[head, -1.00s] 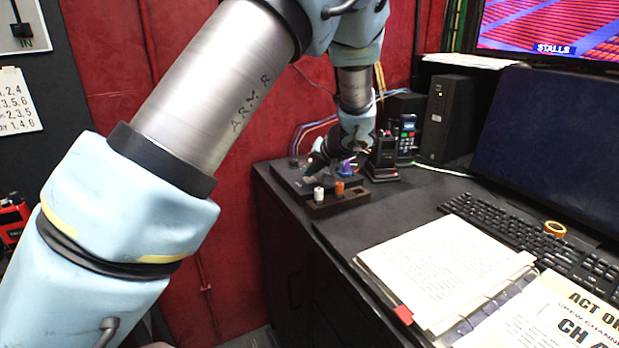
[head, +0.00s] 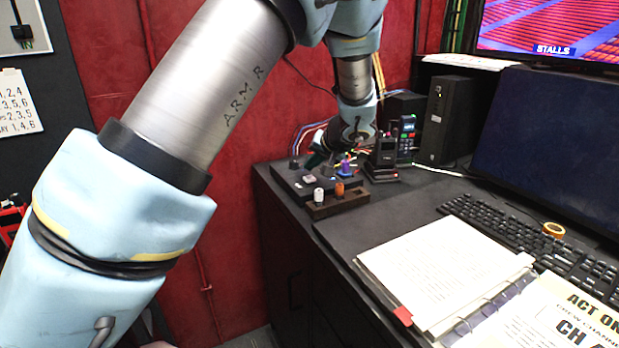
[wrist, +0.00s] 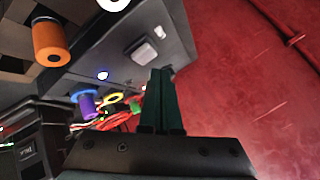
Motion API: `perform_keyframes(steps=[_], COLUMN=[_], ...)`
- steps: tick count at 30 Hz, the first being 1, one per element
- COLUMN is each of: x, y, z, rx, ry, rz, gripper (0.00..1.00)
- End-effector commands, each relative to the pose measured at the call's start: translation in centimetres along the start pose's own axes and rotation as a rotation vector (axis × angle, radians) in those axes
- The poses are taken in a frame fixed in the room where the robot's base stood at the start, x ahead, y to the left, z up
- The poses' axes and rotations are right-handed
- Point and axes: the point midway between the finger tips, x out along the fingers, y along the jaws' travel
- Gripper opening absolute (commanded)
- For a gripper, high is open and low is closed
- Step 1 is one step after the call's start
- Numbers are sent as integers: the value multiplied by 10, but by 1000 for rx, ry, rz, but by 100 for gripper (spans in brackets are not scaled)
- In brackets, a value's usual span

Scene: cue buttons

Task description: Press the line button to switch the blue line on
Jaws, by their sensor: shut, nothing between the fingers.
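A pale square button (head: 308,179) sits on top of a dark control box (head: 284,183) at the desk's far left corner. In the wrist view the button (wrist: 141,53) is just up and left of my fingertips, and a gap shows between them. I cannot read any label. My gripper (wrist: 161,72) has dark green fingers, shut and empty. In the head view my gripper (head: 315,159) is over the box's back part.
A wooden rack (head: 338,205) with a white cylinder (head: 319,195) and an orange cylinder (head: 339,189) stands in front of the box. A radio in a charger (head: 385,157) stands to the right. Cables and a red wall are behind. An open binder (head: 440,262) lies on the desk.

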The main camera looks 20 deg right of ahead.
Motion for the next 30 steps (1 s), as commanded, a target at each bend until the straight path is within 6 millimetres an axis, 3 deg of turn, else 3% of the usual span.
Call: perform_keyframes(steps=[14,30], x=[-31,-32], y=[-23,-23], z=[-23,-23], rx=[-2,0], ry=[1,0], rz=[1,0], gripper=[0,0])
